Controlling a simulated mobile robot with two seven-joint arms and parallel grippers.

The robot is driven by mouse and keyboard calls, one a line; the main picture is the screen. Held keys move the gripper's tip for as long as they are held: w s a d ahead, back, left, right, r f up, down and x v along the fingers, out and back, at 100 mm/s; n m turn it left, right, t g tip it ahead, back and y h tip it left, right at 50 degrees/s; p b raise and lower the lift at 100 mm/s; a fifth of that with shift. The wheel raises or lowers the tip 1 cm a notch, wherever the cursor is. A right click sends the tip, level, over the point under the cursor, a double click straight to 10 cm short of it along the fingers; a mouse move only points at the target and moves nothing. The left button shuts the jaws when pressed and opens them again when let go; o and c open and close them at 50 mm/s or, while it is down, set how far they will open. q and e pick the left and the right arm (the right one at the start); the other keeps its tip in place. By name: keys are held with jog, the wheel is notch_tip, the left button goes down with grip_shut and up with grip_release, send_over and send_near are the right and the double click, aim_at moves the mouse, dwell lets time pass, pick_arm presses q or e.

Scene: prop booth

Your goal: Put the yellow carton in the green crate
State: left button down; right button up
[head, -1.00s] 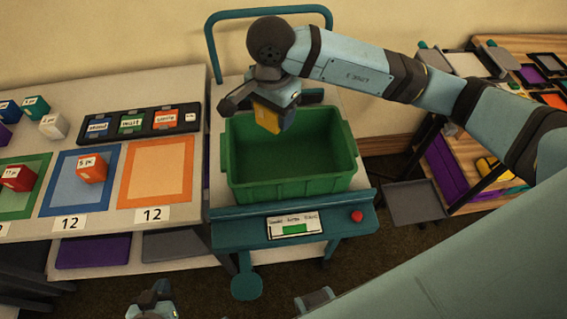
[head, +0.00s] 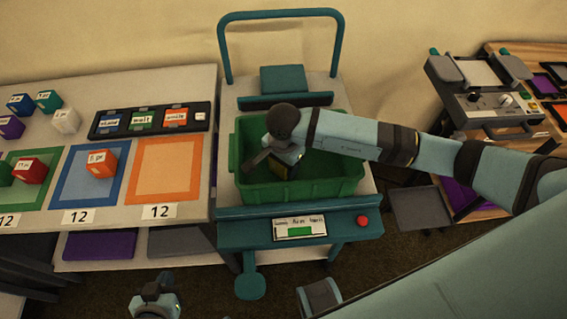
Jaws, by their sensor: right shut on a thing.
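The green crate (head: 305,190) stands on a teal-framed cart. My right gripper (head: 280,168) reaches down inside the crate, in its left half. It is shut on the yellow carton (head: 280,171), of which only a small dark-yellow part shows below the gripper. The gripper and the crate's shade hide the rest, and I cannot tell whether the carton touches the crate floor. My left gripper (head: 157,301) is low at the bottom edge of the view, away from the crate. Its fingers are too unclear to judge.
The cart's teal handle (head: 281,14) rises behind the crate. A table at left holds colored mats, including an orange one (head: 166,143), several small cubes and a card tray (head: 150,119). A workbench with a grey device (head: 495,106) stands at right.

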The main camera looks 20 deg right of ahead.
jog(key=shift+f, duration=0.5)
jog(key=shift+f, duration=0.2)
jog(key=o, duration=1)
jog(key=shift+r, duration=0.1)
